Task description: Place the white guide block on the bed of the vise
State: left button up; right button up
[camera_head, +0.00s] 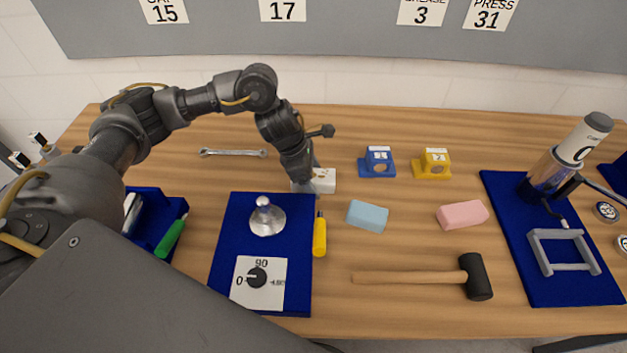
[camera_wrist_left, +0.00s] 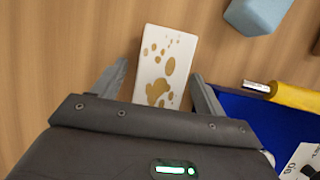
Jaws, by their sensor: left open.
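The white guide block (camera_head: 323,181) lies on the wooden table, partly hidden behind my left gripper in the head view. In the left wrist view the white block (camera_wrist_left: 165,62) shows brown spots on its face. My left gripper (camera_head: 303,187) is low at the block's left end. In the left wrist view its open fingers (camera_wrist_left: 159,72) stand on either side of the block's near part, with gaps visible. I cannot clearly make out a vise or its bed. My right gripper is not in view.
A blue mat (camera_head: 228,243) with a metal knob piece (camera_head: 267,217) and dial lies in front; a yellow-handled tool (camera_head: 319,236) is beside it. Blue (camera_head: 367,217) and pink (camera_head: 463,214) foam blocks, a mallet (camera_head: 420,278), and blue (camera_head: 377,163) and yellow (camera_head: 432,164) numbered blocks lie rightward.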

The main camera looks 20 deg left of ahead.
aim_at(314, 175)
pick_arm(q)
jog(key=shift+c, duration=0.2)
jog(key=c, duration=1.3)
jog(key=shift+o, duration=0.2)
jog(key=shift+r, duration=0.1)
notch_tip(314, 175, up, 9)
jog(key=shift+r+b, duration=0.1)
jog(key=shift+b, duration=0.4)
jog(key=shift+r, duration=0.55)
